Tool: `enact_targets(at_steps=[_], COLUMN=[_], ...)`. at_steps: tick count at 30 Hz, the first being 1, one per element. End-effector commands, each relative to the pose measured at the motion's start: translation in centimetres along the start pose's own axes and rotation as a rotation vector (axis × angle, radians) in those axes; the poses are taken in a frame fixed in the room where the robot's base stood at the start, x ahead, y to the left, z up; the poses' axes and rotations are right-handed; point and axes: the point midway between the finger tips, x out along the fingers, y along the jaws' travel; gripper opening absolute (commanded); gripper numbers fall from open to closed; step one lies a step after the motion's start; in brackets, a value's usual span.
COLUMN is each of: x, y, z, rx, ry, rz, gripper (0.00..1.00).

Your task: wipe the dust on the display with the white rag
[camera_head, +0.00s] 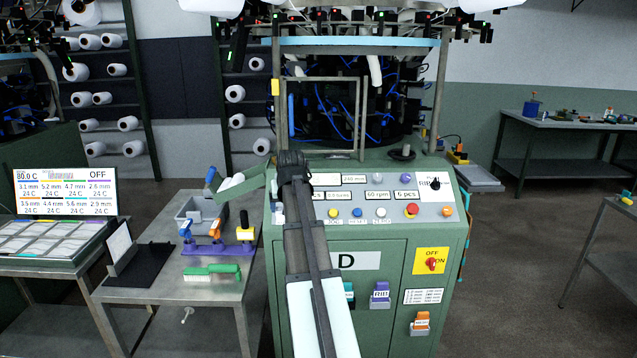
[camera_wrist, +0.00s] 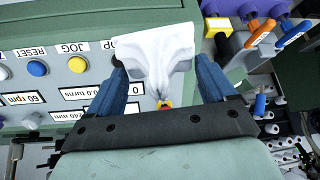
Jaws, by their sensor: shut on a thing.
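The white rag (camera_wrist: 155,52) is bunched between the two blue fingers of my gripper (camera_wrist: 161,68), and its folds spread out past the fingertips. In the wrist view the rag lies over the panel edge beside the STOP label. I cannot tell whether it touches the panel. In the head view my gripper (camera_head: 292,168) is over the left end of the sloped control panel (camera_head: 450,190), and my arm hides part of it. White display windows show there, among them one reading 240 mm (camera_head: 354,179), also in the wrist view (camera_wrist: 70,116). I cannot make out dust on them.
Buttons, including a yellow one (camera_head: 333,212) and a red one (camera_head: 412,210), stand out from the panel. A side table (camera_head: 170,295) at left holds a grey bin, coloured tools and a green brush (camera_head: 212,272). A separate screen (camera_head: 67,192) stands further left.

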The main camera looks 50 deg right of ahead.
Motion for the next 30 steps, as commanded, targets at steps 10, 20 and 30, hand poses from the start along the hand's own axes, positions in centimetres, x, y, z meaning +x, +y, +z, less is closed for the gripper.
enact_targets(at_steps=[10,20,30], x=[3.2,4.6,4.8], y=[-11.7,-21.4,-26.7], z=[7.9,16.4,22.1], rx=[-0.167,-0.318,-0.409], ry=[0.041,0.083,0.113], rz=[-0.109,-0.219,-0.29], gripper=[0.5,0.5,0.5])
